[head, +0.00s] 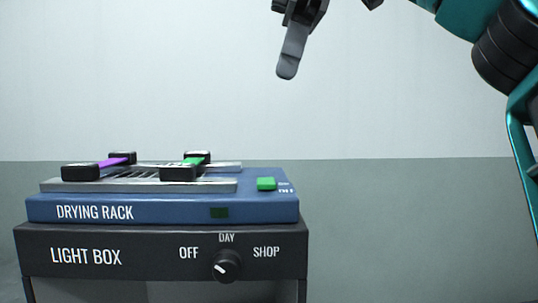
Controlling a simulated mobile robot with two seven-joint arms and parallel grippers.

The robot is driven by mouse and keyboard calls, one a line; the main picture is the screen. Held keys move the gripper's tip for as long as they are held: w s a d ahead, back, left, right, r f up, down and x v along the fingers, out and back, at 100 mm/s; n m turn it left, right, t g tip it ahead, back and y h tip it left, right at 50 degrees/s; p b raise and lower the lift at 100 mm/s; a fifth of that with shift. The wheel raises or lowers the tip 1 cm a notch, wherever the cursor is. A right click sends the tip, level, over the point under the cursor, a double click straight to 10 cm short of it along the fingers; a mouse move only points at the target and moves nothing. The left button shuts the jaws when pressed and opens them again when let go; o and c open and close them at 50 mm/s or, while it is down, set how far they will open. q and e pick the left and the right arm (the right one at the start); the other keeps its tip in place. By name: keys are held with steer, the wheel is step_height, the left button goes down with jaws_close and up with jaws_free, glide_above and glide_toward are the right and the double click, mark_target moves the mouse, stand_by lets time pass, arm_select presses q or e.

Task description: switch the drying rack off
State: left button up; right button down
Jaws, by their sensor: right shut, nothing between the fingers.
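The blue drying rack (150,211) lies on top of the light box, its name on the front face. A green button (266,184) sits on its top at the right, beside small lettering too small to read. A dark green indicator window (219,213) on the front looks unlit. My right gripper (287,72) is shut and empty, pointing down, high above the rack's right end and clear of the button. My left gripper is not in view.
The black light box (150,256) has a round knob (227,266) below OFF, DAY and SHOP marks. Black clamps (80,172) stand on the rack's metal rails, with a purple strip (114,162) and a green strip (194,161). The space right of the rack is free.

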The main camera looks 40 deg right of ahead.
mark_target(263, 178)
steer(key=shift+f, duration=0.1)
steer(key=x, duration=1.2)
steer(key=shift+s+d+f, duration=0.1)
steer(key=shift+d+f, duration=0.1)
steer(key=shift+d, duration=0.05)
steer(key=shift+f, duration=0.75)
